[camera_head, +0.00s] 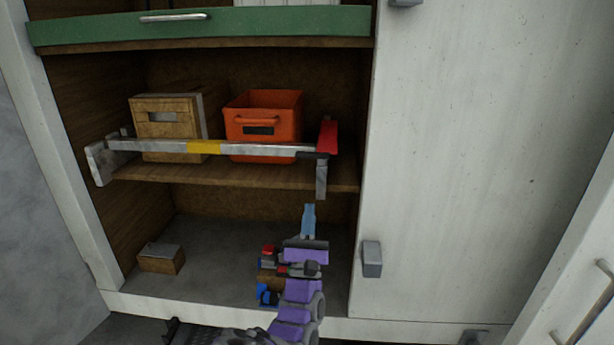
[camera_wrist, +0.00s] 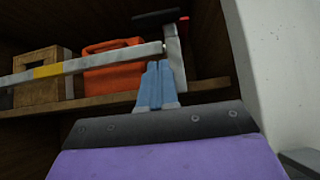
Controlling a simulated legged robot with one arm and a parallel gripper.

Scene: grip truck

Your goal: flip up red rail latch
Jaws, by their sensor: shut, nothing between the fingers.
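The red rail latch (camera_head: 328,136) stands at the right end of a grey rail (camera_head: 270,150) with a yellow band, which crosses the front of the middle shelf. In the wrist view only a small bit of red (camera_wrist: 184,19) shows, beside the dark and grey end bracket (camera_wrist: 174,50). My gripper (camera_head: 309,208) has blue fingers and is shut and empty. It is below the rail's right end, just under the shelf edge. In the wrist view its fingertips (camera_wrist: 160,66) appear close under the bracket; I cannot tell whether they touch it.
Behind the rail stand a wooden box (camera_head: 168,128) and an orange bin (camera_head: 263,118). A green drawer front (camera_head: 200,27) is above. A small wooden box (camera_head: 161,258) sits lower left. The white cabinet wall (camera_head: 480,170) is close on the right.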

